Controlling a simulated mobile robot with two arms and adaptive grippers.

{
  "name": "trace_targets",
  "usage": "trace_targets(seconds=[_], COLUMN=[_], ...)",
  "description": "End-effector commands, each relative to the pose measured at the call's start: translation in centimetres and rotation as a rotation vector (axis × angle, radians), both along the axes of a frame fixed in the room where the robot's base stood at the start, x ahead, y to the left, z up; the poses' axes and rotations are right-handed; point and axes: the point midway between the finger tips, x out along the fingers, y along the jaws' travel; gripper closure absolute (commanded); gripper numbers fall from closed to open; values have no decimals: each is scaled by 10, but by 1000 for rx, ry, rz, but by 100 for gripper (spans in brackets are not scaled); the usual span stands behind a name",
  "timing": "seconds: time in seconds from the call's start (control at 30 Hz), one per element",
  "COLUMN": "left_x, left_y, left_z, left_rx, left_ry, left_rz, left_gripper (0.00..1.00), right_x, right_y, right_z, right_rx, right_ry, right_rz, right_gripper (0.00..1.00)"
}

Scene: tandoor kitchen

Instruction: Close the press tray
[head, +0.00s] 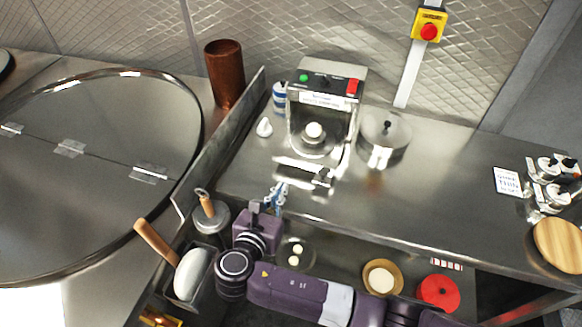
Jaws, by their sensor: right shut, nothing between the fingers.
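The press (325,85) stands on the steel counter with a black control panel, a green button and a red switch on top. A pale dough ball (314,130) shows within its front opening. The press tray (300,168) is a shiny metal piece low at the front of the press, with a dark handle at its right end. How far it stands out is hard to tell. My right gripper (277,190) is shut and empty, at the counter's front edge, just in front and to the left of the tray handle, apparently apart from it. My left gripper is out of view.
A lidded steel pot (385,138) stands right of the press. A white-and-blue jar (280,97) and small white item (264,127) are at its left. An upright metal panel (222,135) borders the left side.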

Motion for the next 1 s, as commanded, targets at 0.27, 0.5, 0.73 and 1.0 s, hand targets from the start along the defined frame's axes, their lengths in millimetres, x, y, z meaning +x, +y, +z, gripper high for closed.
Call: trace_targets(seconds=[0.27, 0.5, 0.73, 1.0], left_x=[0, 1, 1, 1], left_y=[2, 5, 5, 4], left_z=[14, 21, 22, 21], left_rx=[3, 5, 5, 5], left_ry=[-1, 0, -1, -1], left_rz=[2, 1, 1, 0], left_gripper=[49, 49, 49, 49], right_x=[54, 79, 83, 84], right_y=[-18, -26, -27, -27], right_z=[-11, -14, -15, -16], right_rx=[-1, 1, 3, 3], right_ry=[-2, 1, 1, 1], right_rz=[-2, 0, 0, 0], right_gripper=[100, 100, 100, 100])
